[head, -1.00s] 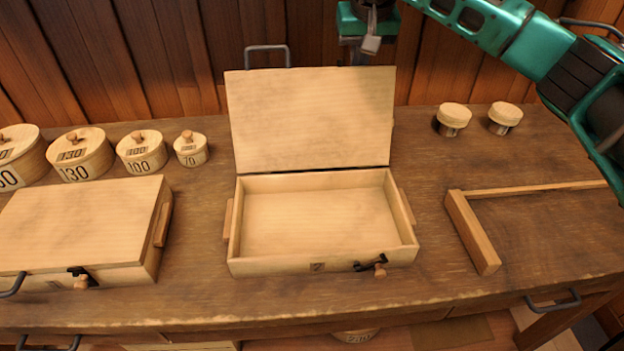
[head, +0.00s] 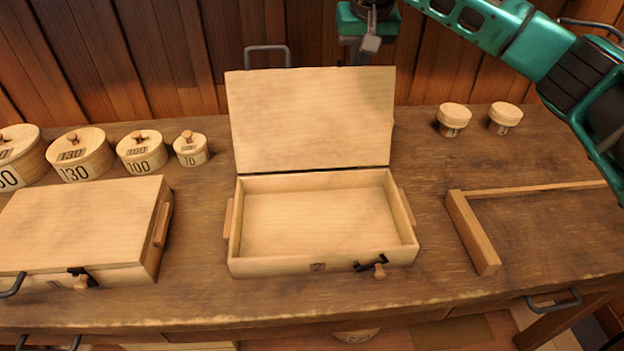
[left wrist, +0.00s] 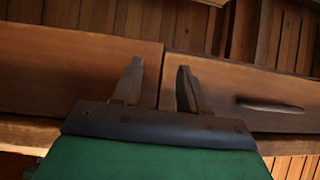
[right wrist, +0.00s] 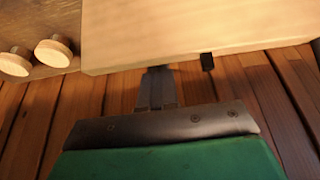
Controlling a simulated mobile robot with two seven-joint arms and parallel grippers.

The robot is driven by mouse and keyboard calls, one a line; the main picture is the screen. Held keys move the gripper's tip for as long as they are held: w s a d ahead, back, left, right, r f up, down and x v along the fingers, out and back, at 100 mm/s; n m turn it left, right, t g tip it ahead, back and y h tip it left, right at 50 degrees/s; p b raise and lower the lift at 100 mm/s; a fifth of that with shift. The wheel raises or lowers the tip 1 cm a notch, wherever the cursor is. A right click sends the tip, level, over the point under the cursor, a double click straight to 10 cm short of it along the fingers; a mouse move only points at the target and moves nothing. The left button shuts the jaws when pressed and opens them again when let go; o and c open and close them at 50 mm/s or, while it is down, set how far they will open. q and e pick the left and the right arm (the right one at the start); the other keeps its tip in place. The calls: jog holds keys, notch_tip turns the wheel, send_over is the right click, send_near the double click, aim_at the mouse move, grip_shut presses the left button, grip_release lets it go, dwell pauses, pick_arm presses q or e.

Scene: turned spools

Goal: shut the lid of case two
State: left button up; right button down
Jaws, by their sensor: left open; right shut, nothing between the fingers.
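Case two (head: 318,263) stands in the middle of the bench with its lid (head: 308,120) raised and leaning slightly back. The inside of the case is empty. A dark latch with a wooden knob (head: 379,271) sits on its front wall. My right gripper (head: 371,44) is shut and empty, behind and above the lid's top edge near its right corner. In the right wrist view my right gripper (right wrist: 158,78) points at the lid (right wrist: 190,32), close to its edge. My left gripper (left wrist: 158,72) is open and empty, facing the bench front; it is outside the head view.
A closed case (head: 85,220) stands on the left. Several numbered round boxes (head: 143,155) line the back left. Two small knobbed lids or spools (head: 453,117) stand at the back right. A wooden corner frame (head: 472,232) lies on the right. Bench drawers (left wrist: 70,70) face my left gripper.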

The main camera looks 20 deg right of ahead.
jog(key=shift+f, duration=0.1)
dwell(0.3)
jog(key=shift+f+b, duration=0.5)
jog(key=shift+f, duration=1.2)
jog(key=shift+s+f, duration=0.1)
jog(key=shift+s, duration=0.1)
